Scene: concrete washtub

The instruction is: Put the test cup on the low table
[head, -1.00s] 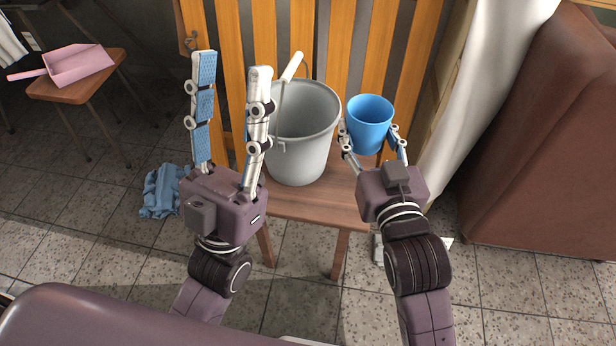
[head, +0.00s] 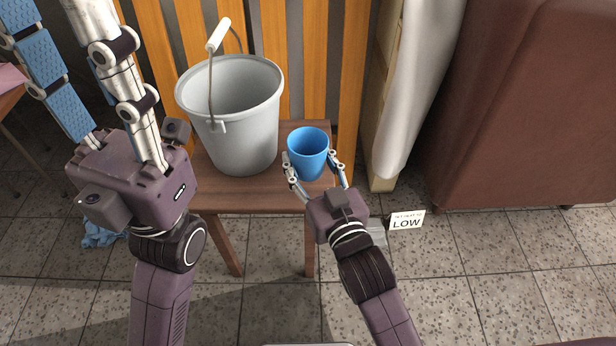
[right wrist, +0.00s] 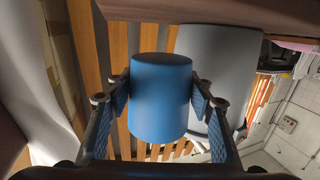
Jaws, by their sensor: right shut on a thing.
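The blue test cup (head: 308,153) is upright between the two fingers of my right gripper (head: 311,162), which is shut on it. In the head view it appears in front of the right part of a brown wooden seat; I cannot tell whether it touches it. In the right wrist view the cup (right wrist: 160,97) fills the space between the fingers. A small white sign reading LOW (head: 407,221) shows right of my right wrist. A pale surface beside it is mostly hidden by my wrist, so I cannot make out the low table. My left gripper (head: 60,45) is open and empty, fingers pointing up.
A grey bucket (head: 240,125) with a raised handle stands on the wooden seat (head: 232,200), left of the cup. Orange slats rise behind it. A white cloth (head: 410,100) hangs at the right, beside a large brown piece of furniture (head: 540,110). Tiled floor is open in front.

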